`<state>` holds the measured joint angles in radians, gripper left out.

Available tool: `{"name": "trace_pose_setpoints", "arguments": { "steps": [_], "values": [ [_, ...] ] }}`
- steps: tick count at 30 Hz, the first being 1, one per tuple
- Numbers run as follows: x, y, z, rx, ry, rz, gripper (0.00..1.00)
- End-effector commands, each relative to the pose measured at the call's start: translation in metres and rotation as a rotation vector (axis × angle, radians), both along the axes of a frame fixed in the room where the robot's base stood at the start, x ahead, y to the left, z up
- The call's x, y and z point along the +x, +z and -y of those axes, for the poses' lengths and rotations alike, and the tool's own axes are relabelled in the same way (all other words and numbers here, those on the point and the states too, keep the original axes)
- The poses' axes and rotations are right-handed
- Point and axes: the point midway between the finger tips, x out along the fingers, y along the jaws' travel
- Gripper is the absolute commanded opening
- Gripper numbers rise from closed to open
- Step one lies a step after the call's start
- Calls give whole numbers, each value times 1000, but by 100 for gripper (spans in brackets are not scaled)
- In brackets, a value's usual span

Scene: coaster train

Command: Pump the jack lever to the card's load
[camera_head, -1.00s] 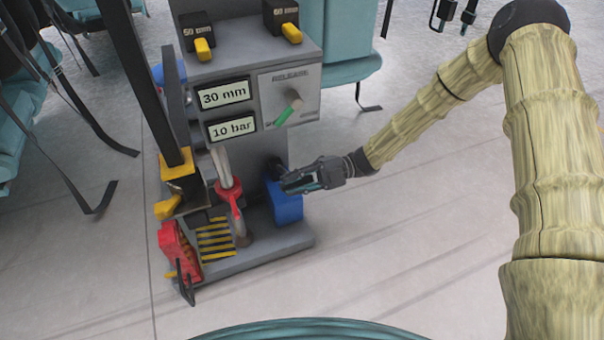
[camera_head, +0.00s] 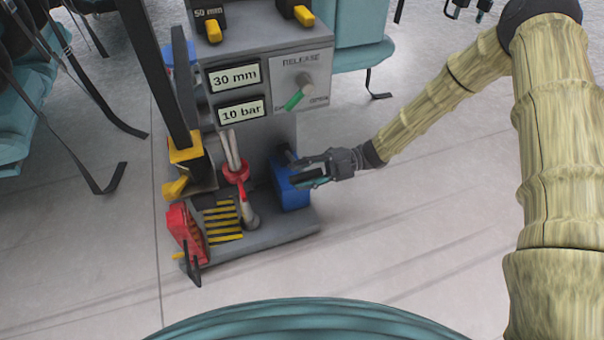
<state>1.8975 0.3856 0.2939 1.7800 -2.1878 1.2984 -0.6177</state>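The grey jack console (camera_head: 268,115) stands left of centre with two displays. The upper display (camera_head: 235,77) reads 30 mm and the lower display (camera_head: 241,113) reads 10 bar. A blue block (camera_head: 291,192) sits on its base at the right, with a dark stub (camera_head: 287,155), perhaps part of the lever, above it. My gripper (camera_head: 297,176) reaches in from the right, its fingers in front of the blue block. The fingers hide part of the block. Whether they touch or enclose anything cannot be told. I see no readable load card.
The release knob with a green handle (camera_head: 298,97) is on the console's right panel. Pale rods with a red collar (camera_head: 236,173) rise beside a yellow-striped plate (camera_head: 222,221). A red part (camera_head: 186,230) stands at the left base. Teal seats (camera_head: 360,35) stand behind. The right floor is clear.

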Motion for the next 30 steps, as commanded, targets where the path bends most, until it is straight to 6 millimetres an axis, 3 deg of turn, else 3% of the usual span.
{"name": "trace_pose_setpoints", "arguments": {
  "steps": [9,14,30],
  "values": [
    [0,1,1,1,-1,2,42],
    [4,1,11,0,-2,4,42],
    [27,1,98,1,0,2,42]
  ]
}}
